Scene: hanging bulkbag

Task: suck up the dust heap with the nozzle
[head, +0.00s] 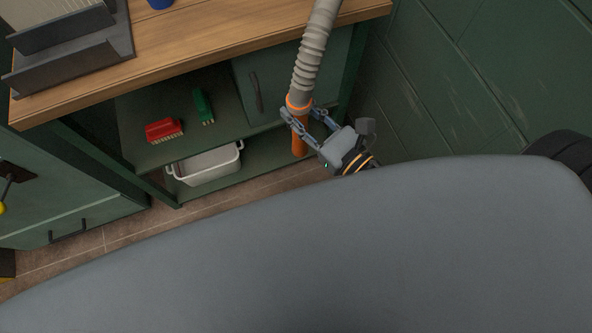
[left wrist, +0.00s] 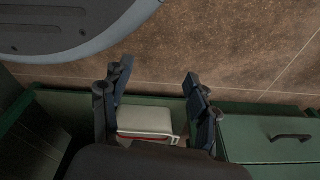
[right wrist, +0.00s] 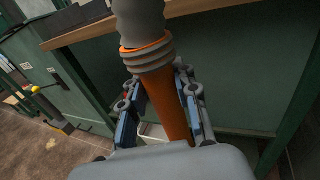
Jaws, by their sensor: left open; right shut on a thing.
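The orange nozzle (head: 299,143) hangs from a grey ribbed hose (head: 313,55) in front of the workbench. My right gripper (head: 309,113) is shut on the nozzle near its orange collar, and the nozzle points down. In the right wrist view the nozzle (right wrist: 168,103) runs between the two fingers, tip partly hidden by the gripper body. My left gripper (left wrist: 157,83) is open and empty above the floor, seen only in the left wrist view. I cannot make out the dust heap for certain; a small pale orange patch (right wrist: 51,143) lies on the floor in the right wrist view.
The workbench (head: 190,60) has a wooden top and green shelves. A red brush (head: 163,130), a green brush (head: 204,106) and a white bin (head: 208,166) are on the shelves. A green wall (head: 440,80) stands at right. Brown floor (left wrist: 220,40) lies open in the left wrist view.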

